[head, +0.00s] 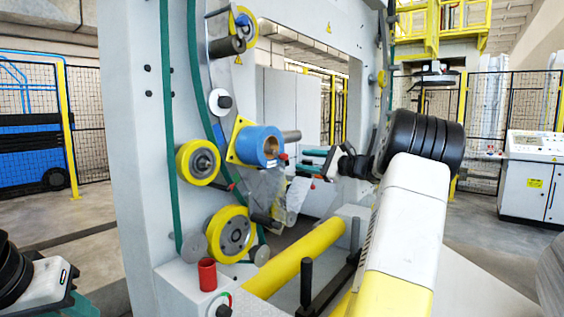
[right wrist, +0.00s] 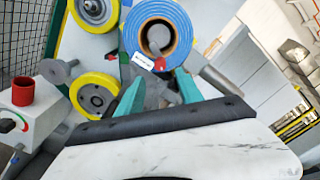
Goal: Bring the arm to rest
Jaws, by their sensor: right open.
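My right gripper (head: 304,162) reaches in from the right in front of the wrapping machine. Its two teal fingers are apart with nothing between them, as the right wrist view (right wrist: 158,88) also shows. A blue roll (head: 258,145) with a brown core sits on a yellow plate on the machine, left of the gripper and apart from it. In the right wrist view the roll (right wrist: 181,48) lies beyond the fingertips. A see-through film (head: 266,190) hangs below the roll. Only part of my left gripper (head: 75,300) shows at the lower left; its fingertips are out of frame.
Yellow wheels (head: 232,234) and green belts line the grey machine frame (head: 138,120). A yellow roller (head: 300,262) lies low in front. A control cabinet (head: 530,175) stands at the right.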

